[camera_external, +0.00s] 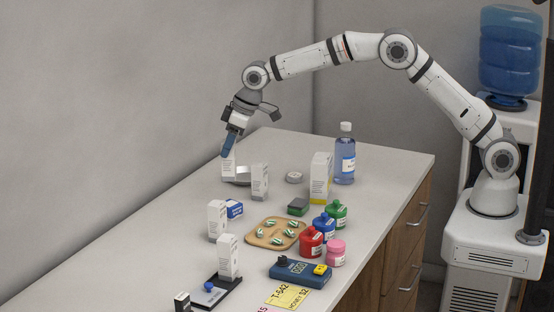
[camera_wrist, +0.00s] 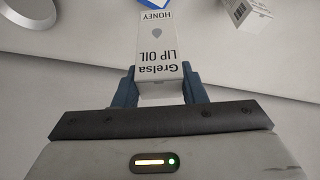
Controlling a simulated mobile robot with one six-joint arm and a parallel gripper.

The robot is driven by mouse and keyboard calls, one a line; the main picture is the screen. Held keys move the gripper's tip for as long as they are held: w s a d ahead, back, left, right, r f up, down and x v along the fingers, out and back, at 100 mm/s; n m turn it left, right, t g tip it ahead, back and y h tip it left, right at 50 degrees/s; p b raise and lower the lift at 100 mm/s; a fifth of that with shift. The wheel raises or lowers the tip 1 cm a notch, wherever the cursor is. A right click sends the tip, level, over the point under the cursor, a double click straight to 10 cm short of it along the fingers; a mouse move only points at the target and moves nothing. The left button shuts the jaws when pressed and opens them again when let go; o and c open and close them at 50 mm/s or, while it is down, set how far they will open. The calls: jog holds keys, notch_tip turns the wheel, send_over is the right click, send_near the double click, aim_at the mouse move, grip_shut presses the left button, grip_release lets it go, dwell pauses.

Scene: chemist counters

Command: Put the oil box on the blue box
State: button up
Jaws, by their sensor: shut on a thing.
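The oil box (camera_external: 228,165) is a white carton, lettered "Grelsa LIP OIL HONEY" in the wrist view (camera_wrist: 158,62). My gripper (camera_external: 231,148) is shut on it, with a blue-grey finger on each side of the carton in the wrist view (camera_wrist: 155,88). The carton is near the back left of the counter; I cannot tell if its base touches the surface. The blue box (camera_external: 235,209) lies low on the counter nearer the camera, partly hidden behind a white carton. A blue patch at the wrist view's top edge may be this box.
White cartons (camera_external: 260,182) (camera_external: 217,220) stand around the blue box. A round dish (camera_external: 243,178) is beside the oil box. A wooden tray of capsules (camera_external: 259,240), coloured bottles (camera_external: 311,241) and a tall clear bottle (camera_external: 346,165) occupy the right.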

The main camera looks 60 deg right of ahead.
aim_at(229, 167)
jog(key=shift+f+p, duration=0.75)
jog(key=shift+f, duration=2.85)
jog(key=shift+f, duration=0.2)
jog(key=o, duration=1)
jog(key=shift+r, duration=0.4)
jog(key=b+v, duration=0.2)
jog(key=v, duration=0.9)
jog(key=shift+s+r+b, duration=0.25)
jog(key=shift+s+b, duration=0.05)
